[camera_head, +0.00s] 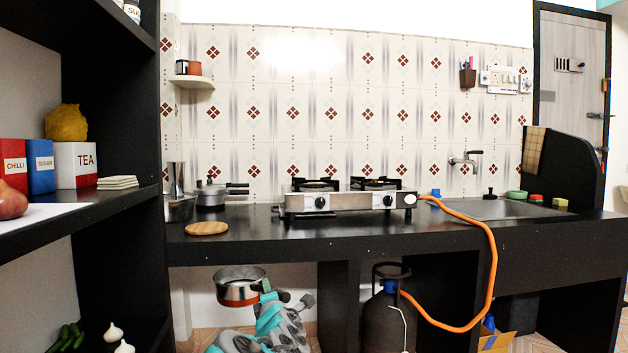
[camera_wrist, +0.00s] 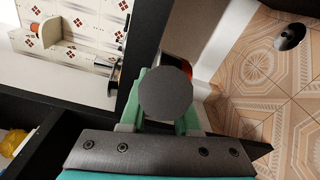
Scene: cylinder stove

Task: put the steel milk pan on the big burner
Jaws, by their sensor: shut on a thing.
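The steel milk pan (camera_head: 232,291), with a coppery-red lower band and a dark handle, hangs in the air below counter height in the head view. My gripper (camera_head: 268,289) is shut on its handle, and the pan looks about level. In the wrist view my gripper (camera_wrist: 165,100) closes around the handle, whose round grey end (camera_wrist: 166,93) hides most of the pan. The two-burner stove (camera_head: 350,201) stands on the counter, up and right of the pan. Its left burner (camera_head: 315,184) and right burner (camera_head: 375,183) look empty; I cannot tell which is bigger.
The black counter (camera_head: 270,240) has its front edge above the pan. A wooden board (camera_head: 207,228), a pressure cooker (camera_head: 210,195) and a steel pot (camera_head: 178,208) stand left of the stove. An orange hose (camera_head: 491,270) runs to the gas cylinder (camera_head: 388,310). Shelves (camera_head: 110,205) stand at left.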

